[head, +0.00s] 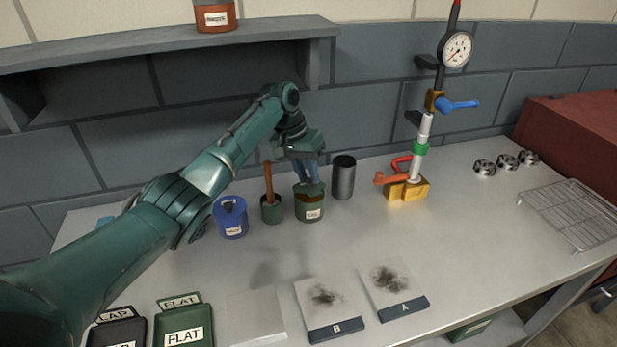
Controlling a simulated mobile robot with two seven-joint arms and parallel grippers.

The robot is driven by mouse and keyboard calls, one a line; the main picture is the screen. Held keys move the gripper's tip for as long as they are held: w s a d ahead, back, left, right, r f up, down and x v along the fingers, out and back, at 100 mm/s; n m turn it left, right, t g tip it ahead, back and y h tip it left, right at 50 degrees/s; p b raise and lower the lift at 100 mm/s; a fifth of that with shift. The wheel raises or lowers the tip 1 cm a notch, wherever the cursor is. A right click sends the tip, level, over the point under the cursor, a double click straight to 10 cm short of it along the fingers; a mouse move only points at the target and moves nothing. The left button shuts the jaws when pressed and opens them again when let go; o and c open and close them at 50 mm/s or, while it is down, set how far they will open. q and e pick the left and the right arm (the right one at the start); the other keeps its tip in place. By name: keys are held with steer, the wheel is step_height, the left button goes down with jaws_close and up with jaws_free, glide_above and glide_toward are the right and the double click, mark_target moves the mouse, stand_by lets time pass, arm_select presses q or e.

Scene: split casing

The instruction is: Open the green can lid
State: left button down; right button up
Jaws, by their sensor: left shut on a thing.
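The green can (309,212) stands upright on the bench, with a white label on its front. Brown shows inside its top. The green lid (313,188) is at the back of the can's rim and looks tilted up. My left gripper (308,181) points down over the can, and its fingers are shut on the lid. Whether the lid still touches the rim is hard to tell. My right gripper is out of view.
A green cup with a wooden handle (268,184) and a blue lidded can (230,219) stand left of the green can. A dark grey cylinder (343,178) and a yellow-based gauge stand (407,190) are to the right. Pads B (326,302) and A (390,285) lie in front.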

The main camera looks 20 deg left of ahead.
arm_select(q)
steer(key=shift+w+a+r+b, duration=0.2)
steer(key=shift+w+a+b, duration=0.05)
steer(key=shift+w+b, duration=0.2)
steer(key=shift+a+r+g+h+b, duration=0.1)
steer(key=shift+r+g+h+b, duration=0.05)
steer(key=shift+g+h+b, duration=0.3)
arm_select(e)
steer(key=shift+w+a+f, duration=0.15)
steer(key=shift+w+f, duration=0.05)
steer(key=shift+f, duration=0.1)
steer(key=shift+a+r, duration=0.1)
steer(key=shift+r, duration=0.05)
arm_select(q)
steer(key=c, duration=1.5)
jaws_free()
steer(key=shift+o, duration=1.2)
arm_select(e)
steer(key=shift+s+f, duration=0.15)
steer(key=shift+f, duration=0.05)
